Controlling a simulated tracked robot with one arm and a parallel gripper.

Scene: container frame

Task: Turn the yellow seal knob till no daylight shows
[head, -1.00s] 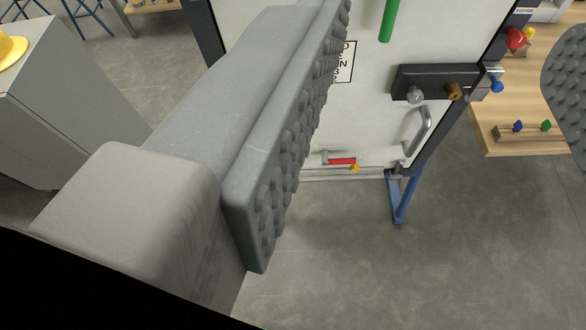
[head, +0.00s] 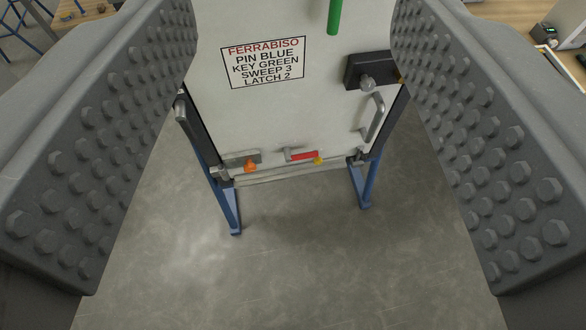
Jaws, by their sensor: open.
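The yellow seal knob (head: 319,160) is small and sits low on the white door (head: 270,120), at the right end of a red bar (head: 303,155) near the bottom edge. Whether daylight shows under the door is too small to tell. My gripper (head: 295,200) is open and empty. Its two studded grey fingers frame the door at left and right, well in front of it and apart from the knob.
An orange knob (head: 250,166) sits left on the bottom edge. A green handle (head: 335,15), a black latch block (head: 368,72) and a grey pull handle (head: 374,117) are higher up. A sign (head: 263,62) hangs upper left. Blue legs (head: 226,205) hold the frame; the floor in front is clear.

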